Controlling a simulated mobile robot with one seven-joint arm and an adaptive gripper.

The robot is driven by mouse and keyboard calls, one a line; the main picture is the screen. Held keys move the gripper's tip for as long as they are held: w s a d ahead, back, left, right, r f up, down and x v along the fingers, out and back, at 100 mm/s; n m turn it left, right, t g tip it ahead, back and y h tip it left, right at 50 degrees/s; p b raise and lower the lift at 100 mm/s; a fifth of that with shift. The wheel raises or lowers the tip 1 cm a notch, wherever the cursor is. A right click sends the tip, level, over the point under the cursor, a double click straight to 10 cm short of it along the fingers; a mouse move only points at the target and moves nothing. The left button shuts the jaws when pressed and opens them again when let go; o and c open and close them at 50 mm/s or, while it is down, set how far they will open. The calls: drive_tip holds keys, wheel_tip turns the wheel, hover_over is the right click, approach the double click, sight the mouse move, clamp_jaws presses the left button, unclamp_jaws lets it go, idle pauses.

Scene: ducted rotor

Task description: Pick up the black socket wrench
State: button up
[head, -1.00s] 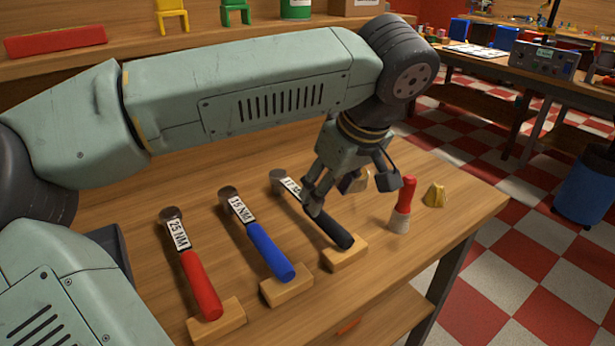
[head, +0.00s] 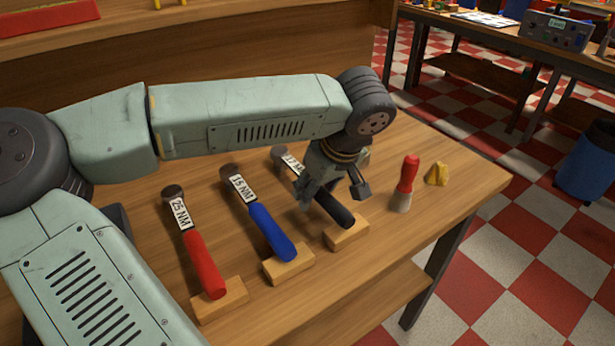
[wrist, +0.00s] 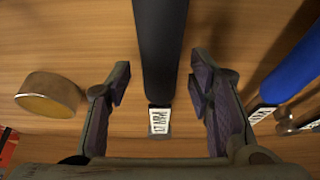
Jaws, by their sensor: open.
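The black socket wrench (head: 333,211) lies on the table with its handle end propped on a small wooden block (head: 346,232). Its label and round head (head: 285,154) point toward the back; my gripper partly covers its middle. My gripper (head: 332,199) is open just above the wrench. In the wrist view, the black handle (wrist: 161,50) runs down the middle and its white label (wrist: 159,121) lies between the open fingers of my gripper (wrist: 159,88). Gaps show on both sides of the wrench, and neither finger visibly touches it.
A blue-handled wrench (head: 271,233) and a red-handled wrench (head: 205,266) lie to the left on similar blocks. A red-handled brush (head: 406,182) and a yellow piece (head: 436,174) stand to the right. A round tan object (wrist: 48,95) shows in the wrist view.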

drive_tip(key=shift+f, duration=0.3)
drive_tip(key=shift+c, duration=0.5)
drive_tip(key=shift+r, duration=0.1)
clamp_jaws()
